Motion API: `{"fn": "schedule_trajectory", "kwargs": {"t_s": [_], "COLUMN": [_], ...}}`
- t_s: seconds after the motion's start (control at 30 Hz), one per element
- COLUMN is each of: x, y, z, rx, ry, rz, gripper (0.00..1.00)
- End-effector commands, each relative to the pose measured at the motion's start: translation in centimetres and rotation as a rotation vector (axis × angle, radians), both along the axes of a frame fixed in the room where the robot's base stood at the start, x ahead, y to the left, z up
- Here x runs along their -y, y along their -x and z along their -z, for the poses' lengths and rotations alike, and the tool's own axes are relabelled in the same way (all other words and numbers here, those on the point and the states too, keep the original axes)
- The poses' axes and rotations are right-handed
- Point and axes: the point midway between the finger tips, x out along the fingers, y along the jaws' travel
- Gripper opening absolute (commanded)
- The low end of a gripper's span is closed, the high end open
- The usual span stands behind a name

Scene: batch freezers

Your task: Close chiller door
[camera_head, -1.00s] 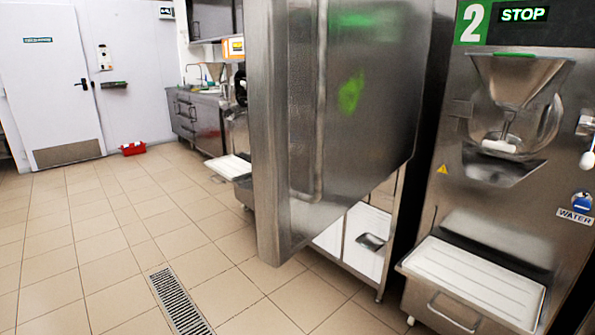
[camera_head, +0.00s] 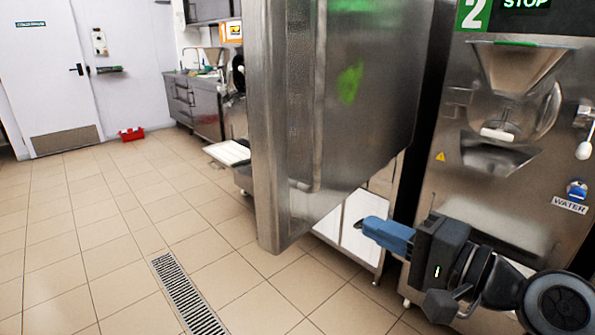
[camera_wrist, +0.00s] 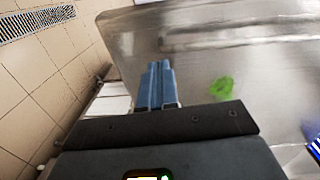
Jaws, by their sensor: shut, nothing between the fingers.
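The chiller door (camera_head: 345,110) is a large stainless steel panel that stands open in the middle of the head view, swung out over the floor. A long vertical handle bar runs near its left edge, and green smudges show on its face. My gripper (camera_head: 372,226) is at the lower right of the door, with its blue fingers shut, empty and pointing left. In the wrist view the closed fingers (camera_wrist: 157,75) point toward the steel door (camera_wrist: 215,45), whose green smudge shows to their right. I cannot tell whether the fingers touch the door.
Batch freezer 2 (camera_head: 465,160) stands at the right, behind my arm. White panels (camera_head: 335,228) show low under the door. A floor drain grate (camera_head: 187,297) lies at the front. A red box (camera_head: 131,134) sits by the far wall. The tiled floor at left is clear.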

Motion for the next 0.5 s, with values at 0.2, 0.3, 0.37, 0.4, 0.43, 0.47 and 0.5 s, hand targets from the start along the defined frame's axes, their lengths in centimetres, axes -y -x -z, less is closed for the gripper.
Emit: {"fn": "schedule_trajectory", "kwargs": {"t_s": [0.2, 0.3, 0.37, 0.4, 0.43, 0.47, 0.5], "x": [-1.5, -1.8, -2.2, -2.5, -2.9, -3.3, -3.8], "y": [-1.0, -1.2, -1.4, -1.6, -1.8, -2.1, -2.5], "z": [-4.9, -5.4, -5.5, -5.5, -5.5, -5.5, -5.5], "rx": [0.001, 0.0, -0.001, -0.001, -0.001, -0.001, -0.001], "ry": [-0.065, -0.071, -0.072, -0.072, -0.072, -0.072, -0.072], "rz": [-0.115, -0.129, -0.132, -0.133, -0.134, -0.134, -0.133], "gripper": [0.0, 0.0, 0.0, 0.0, 0.0, 0.0, 0.0]}}
